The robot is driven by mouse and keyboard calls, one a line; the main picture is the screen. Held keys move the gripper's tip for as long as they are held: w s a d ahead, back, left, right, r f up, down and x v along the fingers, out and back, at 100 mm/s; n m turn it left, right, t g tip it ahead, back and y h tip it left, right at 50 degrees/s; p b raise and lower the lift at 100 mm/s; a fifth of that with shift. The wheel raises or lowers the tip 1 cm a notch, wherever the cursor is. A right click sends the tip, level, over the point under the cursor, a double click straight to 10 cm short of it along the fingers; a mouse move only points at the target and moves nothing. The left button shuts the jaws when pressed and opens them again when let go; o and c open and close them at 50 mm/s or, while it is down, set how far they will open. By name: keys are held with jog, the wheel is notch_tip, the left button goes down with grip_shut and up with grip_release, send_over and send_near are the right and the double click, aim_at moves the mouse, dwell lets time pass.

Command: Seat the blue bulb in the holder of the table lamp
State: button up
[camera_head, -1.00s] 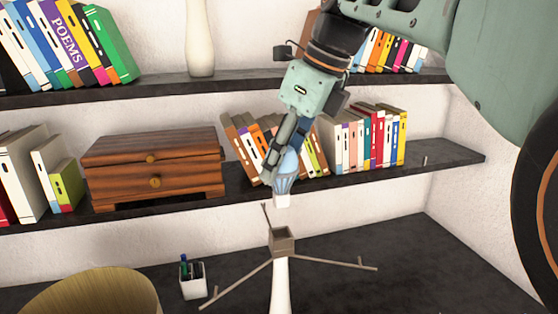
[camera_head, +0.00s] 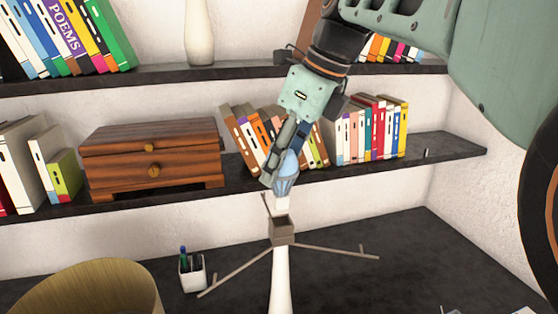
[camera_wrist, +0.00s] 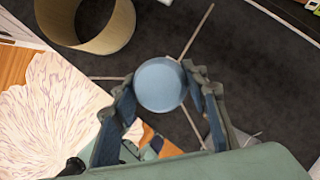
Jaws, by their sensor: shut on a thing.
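The blue bulb (camera_head: 285,177) has a rounded blue top and a white base that points down. My gripper (camera_head: 277,168) is shut on the bulb and holds it above the table lamp. The wrist view shows the bulb's round top (camera_wrist: 160,85) between the two fingers of my gripper (camera_wrist: 162,97). The table lamp (camera_head: 282,285) has a white stem and thin side arms. Its square brown holder (camera_head: 283,232) sits just below the bulb's base. The base appears close above the holder's opening; I cannot tell whether it touches. In the wrist view the bulb hides the holder.
A wooden lampshade-like cylinder (camera_head: 90,290) stands at the lower left, beside a white pen cup (camera_head: 192,272). A shelf (camera_head: 430,155) behind carries a wooden drawer box (camera_head: 152,160) and several books. The dark tabletop (camera_head: 400,270) right of the lamp is mostly clear.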

aim_at(281, 191)
jog(key=shift+f+b, duration=1.4)
jog(key=shift+f, duration=1.25)
jog(key=shift+f, duration=0.2)
jog(key=o, duration=1.2)
jog(key=shift+c, duration=0.2)
